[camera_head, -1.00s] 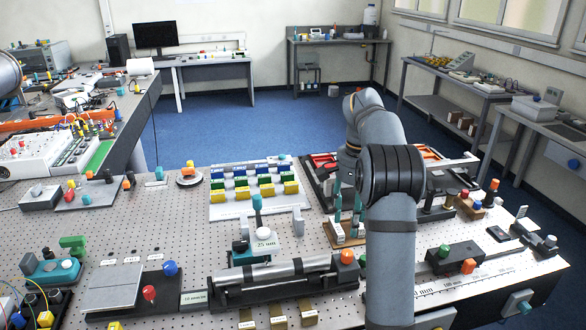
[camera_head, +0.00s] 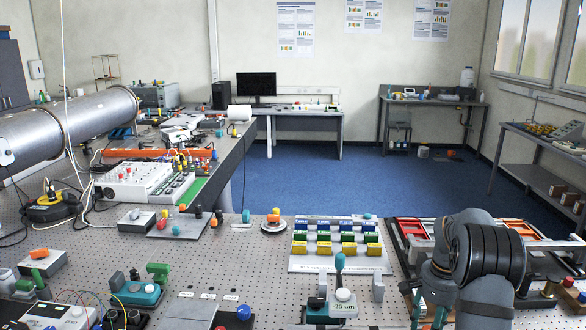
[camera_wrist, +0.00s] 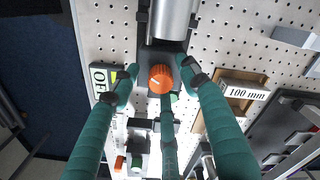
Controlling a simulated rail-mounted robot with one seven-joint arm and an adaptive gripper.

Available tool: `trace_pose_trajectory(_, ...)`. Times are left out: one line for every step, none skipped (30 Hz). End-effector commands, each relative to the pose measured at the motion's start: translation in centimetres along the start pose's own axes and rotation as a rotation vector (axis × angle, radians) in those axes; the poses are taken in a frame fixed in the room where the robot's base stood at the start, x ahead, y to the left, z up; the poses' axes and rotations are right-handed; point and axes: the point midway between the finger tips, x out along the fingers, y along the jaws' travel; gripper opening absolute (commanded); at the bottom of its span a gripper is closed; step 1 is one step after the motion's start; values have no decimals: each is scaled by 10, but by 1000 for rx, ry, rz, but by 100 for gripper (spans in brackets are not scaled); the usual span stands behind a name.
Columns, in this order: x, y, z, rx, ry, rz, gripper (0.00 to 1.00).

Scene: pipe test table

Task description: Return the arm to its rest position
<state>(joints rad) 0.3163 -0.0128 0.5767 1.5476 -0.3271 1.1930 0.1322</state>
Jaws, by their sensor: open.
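My arm (camera_head: 470,250) is at the right of the head view, folded over the perforated table. My gripper (camera_head: 428,310) shows only partly there, as teal fingers beside the arm near the bottom edge. In the wrist view my gripper (camera_wrist: 160,72) has its teal fingers spread apart with nothing between them. Below them is an orange knob (camera_wrist: 160,77) on a dark block, beside the end of a metal cylinder (camera_wrist: 172,20). I cannot tell from this view how far above the knob the fingertips are.
A rack with blue, green and yellow blocks (camera_head: 338,262) stands left of my arm. A teal-handled tool (camera_head: 340,265) stands in front of it. A red-edged tray (camera_head: 412,232) lies behind my arm. A block marked 100 mm (camera_wrist: 245,92) lies right of the fingers.

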Motion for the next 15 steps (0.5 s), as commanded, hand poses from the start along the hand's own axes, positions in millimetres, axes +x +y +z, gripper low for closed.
trace_pose_trajectory(-1, 0, 0, -7, 0, 0, 45)
trace_pose_trajectory(0, 0, 0, -9, 0, 0, 45)
trace_pose_trajectory(0, 0, 0, -11, -1, 0, 45)
trace_pose_trajectory(0, 0, 0, -11, -1, 0, 45)
trace_pose_trajectory(0, 0, 0, -11, -1, 0, 45)
trace_pose_trajectory(0, 0, 0, -11, -1, 0, 45)
trace_pose_trajectory(0, 0, 0, -11, -1, 1, 45)
trace_pose_trajectory(0, 0, 0, -11, -1, 1, 45)
trace_pose_trajectory(0, 0, 0, -10, -1, 1, 45)
trace_pose_trajectory(-1, 0, 0, -9, -1, 0, 45)
trace_pose_trajectory(-1, 0, 0, -6, 0, 0, 45)
trace_pose_trajectory(-3, 0, 0, 1, 0, 0, 45)
trace_pose_trajectory(-4, 0, 0, 8, 1, 0, 45)
trace_pose_trajectory(-6, 0, -1, 17, 1, 0, 45)
trace_pose_trajectory(-10, 0, -1, 29, 1, 0, 45)
